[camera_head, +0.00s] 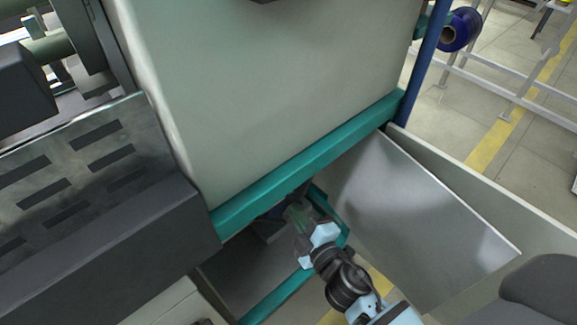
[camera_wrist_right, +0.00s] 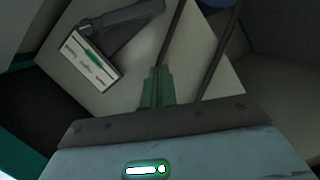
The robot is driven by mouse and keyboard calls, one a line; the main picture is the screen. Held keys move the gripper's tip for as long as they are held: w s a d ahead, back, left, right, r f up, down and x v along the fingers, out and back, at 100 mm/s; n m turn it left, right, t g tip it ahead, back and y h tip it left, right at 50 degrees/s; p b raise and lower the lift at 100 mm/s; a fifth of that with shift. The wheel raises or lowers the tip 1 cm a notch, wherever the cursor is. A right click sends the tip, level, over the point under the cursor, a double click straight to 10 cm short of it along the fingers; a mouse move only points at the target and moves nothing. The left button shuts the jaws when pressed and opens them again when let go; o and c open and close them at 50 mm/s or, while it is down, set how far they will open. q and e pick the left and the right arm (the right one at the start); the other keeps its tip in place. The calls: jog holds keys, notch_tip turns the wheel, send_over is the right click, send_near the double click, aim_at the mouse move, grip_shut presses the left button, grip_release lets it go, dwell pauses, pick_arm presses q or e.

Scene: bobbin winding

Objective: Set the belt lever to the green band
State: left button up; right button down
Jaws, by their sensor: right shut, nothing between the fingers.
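My right gripper (camera_head: 296,212) reaches into the dim opening under the machine's large pale panel. In the right wrist view its green fingers (camera_wrist_right: 157,74) are shut with nothing between them. Ahead and to the left in that view is a small white scale plate (camera_wrist_right: 80,64) with a green band (camera_wrist_right: 94,59) across its middle. A dark grey arm-like part (camera_wrist_right: 135,27), perhaps the belt lever, lies just beyond the plate, apart from the fingers. I cannot tell where it points on the scale. The head view does not show the plate clearly. My left gripper is not in view.
A teal frame bar (camera_head: 310,160) edges the opening above my right arm. A slanted metal sheet (camera_head: 420,215) stands to the right. A dark slotted machine part (camera_head: 100,160) is at left. Two thin dark strands (camera_wrist_right: 221,48) run near the fingers.

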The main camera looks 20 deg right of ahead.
jog(key=shift+w+d+f+b, duration=0.3)
jog(key=shift+w+d, duration=0.2)
jog(key=shift+w, duration=0.3)
jog(key=shift+w+d+f+b, duration=0.25)
jog(key=shift+w+d+f, duration=0.25)
jog(key=shift+w, duration=0.25)
jog(key=shift+w+d+f+b, duration=0.3)
jog(key=shift+w+d, duration=0.2)
jog(key=shift+w, duration=0.3)
